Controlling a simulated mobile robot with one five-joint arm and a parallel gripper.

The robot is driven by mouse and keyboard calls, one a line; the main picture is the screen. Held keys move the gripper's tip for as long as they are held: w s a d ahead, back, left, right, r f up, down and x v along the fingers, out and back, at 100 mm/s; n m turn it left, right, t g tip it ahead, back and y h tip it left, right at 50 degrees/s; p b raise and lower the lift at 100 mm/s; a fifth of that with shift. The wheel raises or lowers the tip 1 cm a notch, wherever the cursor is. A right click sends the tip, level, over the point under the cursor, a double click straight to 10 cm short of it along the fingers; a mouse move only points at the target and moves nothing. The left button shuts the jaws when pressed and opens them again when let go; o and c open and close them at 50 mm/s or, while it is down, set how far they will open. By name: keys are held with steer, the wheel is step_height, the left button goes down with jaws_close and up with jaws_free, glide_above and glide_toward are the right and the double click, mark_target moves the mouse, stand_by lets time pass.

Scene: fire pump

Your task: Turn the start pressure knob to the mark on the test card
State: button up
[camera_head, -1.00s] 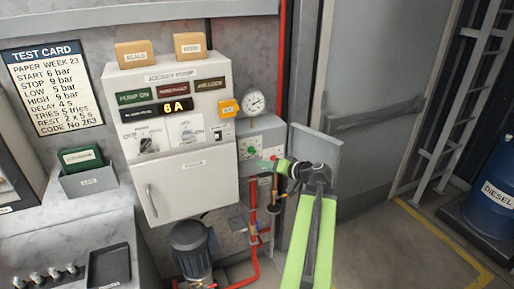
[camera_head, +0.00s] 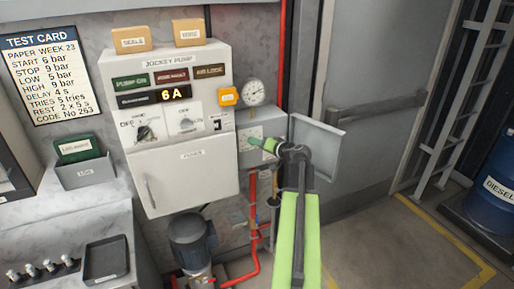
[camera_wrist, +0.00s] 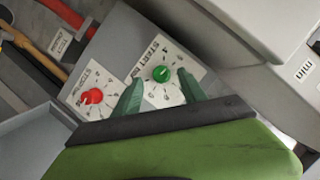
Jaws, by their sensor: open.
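The test card (camera_head: 48,75) on the left wall reads "START 6 bar" and "STOP 9 bar". The grey pressure switch box (camera_head: 262,125) stands right of the jockey pump panel with its lid swung open. In the wrist view a green knob (camera_wrist: 161,74) sits on a white dial plate whose lettering appears to read START. A red knob (camera_wrist: 92,97) sits on a second dial plate at lower left. My gripper (camera_wrist: 158,92) is open, its green fingers to either side below the green knob, apparently not touching it. In the head view my gripper (camera_head: 262,145) hides most of both dials.
The open lid (camera_head: 318,145) stands close to the right of my arm. A pressure gauge (camera_head: 253,92) is above the box. Red pipes (camera_head: 253,215) and a pump motor (camera_head: 190,240) are below.

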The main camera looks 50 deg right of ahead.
steer(key=x, duration=0.2)
steer(key=shift+w, duration=0.3)
